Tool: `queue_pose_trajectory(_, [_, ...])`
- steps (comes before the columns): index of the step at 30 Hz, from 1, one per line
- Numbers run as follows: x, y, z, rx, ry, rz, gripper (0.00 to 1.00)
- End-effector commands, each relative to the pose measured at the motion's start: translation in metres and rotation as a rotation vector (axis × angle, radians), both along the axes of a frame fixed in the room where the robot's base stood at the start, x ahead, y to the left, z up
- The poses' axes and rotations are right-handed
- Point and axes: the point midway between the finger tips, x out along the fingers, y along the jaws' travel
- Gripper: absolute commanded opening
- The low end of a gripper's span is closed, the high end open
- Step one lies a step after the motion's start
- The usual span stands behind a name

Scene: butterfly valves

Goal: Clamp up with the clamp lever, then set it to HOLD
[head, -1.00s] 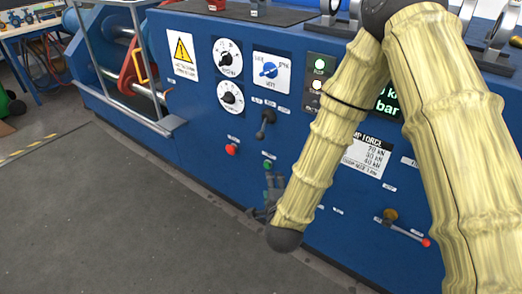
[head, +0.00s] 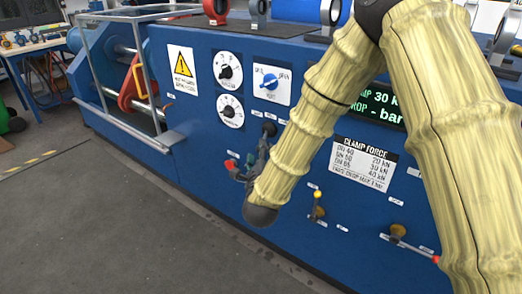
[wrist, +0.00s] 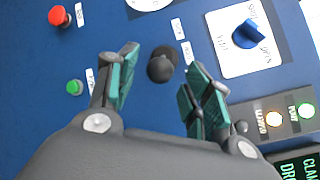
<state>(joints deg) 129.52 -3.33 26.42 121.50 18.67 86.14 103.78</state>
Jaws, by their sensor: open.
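The black-knobbed lever (wrist: 160,66) stands out from the blue panel, with small labels beside it that are too small to read. It also shows in the head view (head: 269,128), just above my gripper. My gripper (wrist: 163,76) is open, with its teal-padded fingers on either side of the knob in the wrist view. I cannot tell whether they reach its depth; no contact shows. In the head view my gripper (head: 250,162) is partly hidden by my forearm. The display (head: 375,105) reads 30 k and "- bar", partly hidden by my arm.
A blue selector knob (wrist: 250,35), a red button (wrist: 60,16) and a green button (wrist: 75,87) surround the lever. A clamp force table (head: 362,165) is on the panel.

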Motion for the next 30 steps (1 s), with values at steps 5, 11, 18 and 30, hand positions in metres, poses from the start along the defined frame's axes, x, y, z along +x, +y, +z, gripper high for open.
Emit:
queue_pose_trajectory(5, [0.022, 0.0, 0.0, 0.0, -0.001, 0.0, 0.5])
queue_pose_trajectory(11, [0.032, 0.0, 0.0, 0.0, 0.0, 0.0, 0.5])
queue_pose_trajectory(18, [0.033, 0.0, 0.0, 0.0, 0.0, 0.0, 0.5])
queue_pose_trajectory(30, [0.033, 0.0, 0.0, 0.0, 0.001, 0.001, 0.0])
